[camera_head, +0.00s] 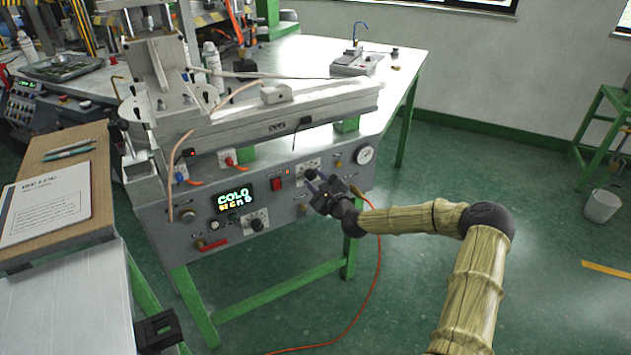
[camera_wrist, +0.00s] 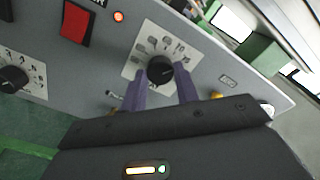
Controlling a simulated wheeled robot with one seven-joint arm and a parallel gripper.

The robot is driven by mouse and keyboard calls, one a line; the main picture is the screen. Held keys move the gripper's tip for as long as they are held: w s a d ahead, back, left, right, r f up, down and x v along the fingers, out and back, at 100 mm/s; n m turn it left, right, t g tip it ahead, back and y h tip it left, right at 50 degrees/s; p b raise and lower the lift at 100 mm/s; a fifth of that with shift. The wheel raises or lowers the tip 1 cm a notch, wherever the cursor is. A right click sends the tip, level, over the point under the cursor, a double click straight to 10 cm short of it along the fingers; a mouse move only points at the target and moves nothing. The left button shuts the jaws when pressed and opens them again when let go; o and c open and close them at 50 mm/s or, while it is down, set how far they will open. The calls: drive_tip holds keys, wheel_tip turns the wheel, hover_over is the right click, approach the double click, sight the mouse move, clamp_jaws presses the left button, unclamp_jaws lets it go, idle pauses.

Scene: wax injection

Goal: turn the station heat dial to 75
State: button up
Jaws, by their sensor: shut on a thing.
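The heat dial is a black round knob (camera_wrist: 160,70) on a pale square scale plate (camera_wrist: 140,50) with printed numbers, on the grey front panel. In the wrist view my gripper (camera_wrist: 162,84) has its two purple fingers on either side of the knob, shut on it. The exact setting of the knob is too small to read. In the head view my gripper (camera_head: 318,183) reaches the panel from the right and hides the knob. The station display (camera_head: 234,197) shows "COLD" in green letters above a smaller amber line.
A red switch (camera_head: 277,183) and a red lamp (camera_wrist: 118,16) sit left of the dial. Another black knob (camera_head: 257,222) with its own scale is lower left. A round gauge (camera_head: 364,154) is at the panel's right. An orange hose (camera_head: 376,270) hangs below.

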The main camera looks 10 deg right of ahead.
drive_tip(key=shift+d+f+m, duration=0.1)
drive_tip(key=shift+m, duration=0.8)
drive_tip(key=o, duration=1)
drive_tip(key=shift+c, duration=0.2)
drive_tip(key=v, duration=1.7)
drive_tip(key=shift+s+p, duration=0.2)
drive_tip(key=shift+p, duration=0.25)
